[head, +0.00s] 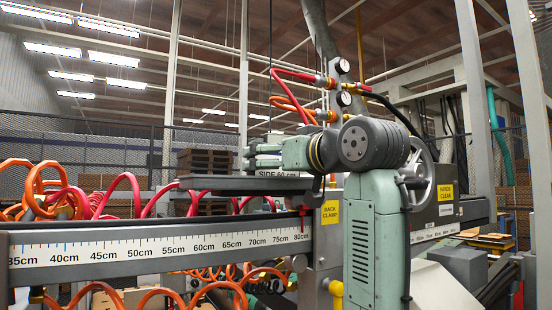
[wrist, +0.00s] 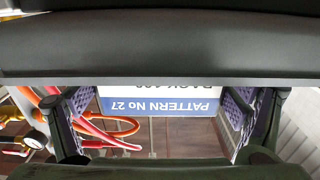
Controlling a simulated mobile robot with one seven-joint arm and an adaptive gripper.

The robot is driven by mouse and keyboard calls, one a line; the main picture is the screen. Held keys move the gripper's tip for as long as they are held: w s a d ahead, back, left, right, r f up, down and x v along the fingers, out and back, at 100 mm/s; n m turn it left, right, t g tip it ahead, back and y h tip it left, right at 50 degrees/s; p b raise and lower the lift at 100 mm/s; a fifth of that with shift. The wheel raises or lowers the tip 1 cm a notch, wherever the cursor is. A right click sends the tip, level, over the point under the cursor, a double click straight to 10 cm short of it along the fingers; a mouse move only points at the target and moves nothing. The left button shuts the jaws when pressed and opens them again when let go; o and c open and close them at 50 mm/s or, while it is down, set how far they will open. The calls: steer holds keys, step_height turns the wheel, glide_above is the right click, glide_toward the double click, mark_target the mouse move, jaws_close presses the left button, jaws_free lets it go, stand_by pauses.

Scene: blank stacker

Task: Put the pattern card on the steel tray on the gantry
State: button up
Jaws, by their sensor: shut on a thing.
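My gripper (head: 262,150) points left in the head view, low over the dark steel tray (head: 245,185) on the gantry. It is shut on the pattern card. In the wrist view the card (wrist: 160,104) sits between the two finger pads, with "PATTERN No 27" upside down on a blue band. In the head view a white strip of the card (head: 277,173) reading "SIDE 60 cm" shows below the fingers, just above the tray. A dark slab, apparently the tray (wrist: 160,55), hides part of the card in the wrist view. I cannot tell whether the card touches the tray.
A ruler beam (head: 160,252) marked in centimetres runs below the tray. A yellow "BACK CLAMP" label (head: 330,212) is on the post beside my arm. Orange and red coiled hoses (head: 100,195) crowd the left. Gauges (head: 343,82) stand above my gripper.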

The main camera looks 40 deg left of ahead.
steer(key=shift+s, duration=0.1)
steer(key=shift+f, duration=0.15)
steer(key=o, duration=1.1)
steer(key=shift+d, duration=0.15)
steer(key=b+v, duration=0.4)
steer(key=v, duration=0.7)
steer(key=shift+s+d+b, duration=0.2)
steer(key=shift+d+b, duration=0.15)
steer(key=shift+b, duration=0.05)
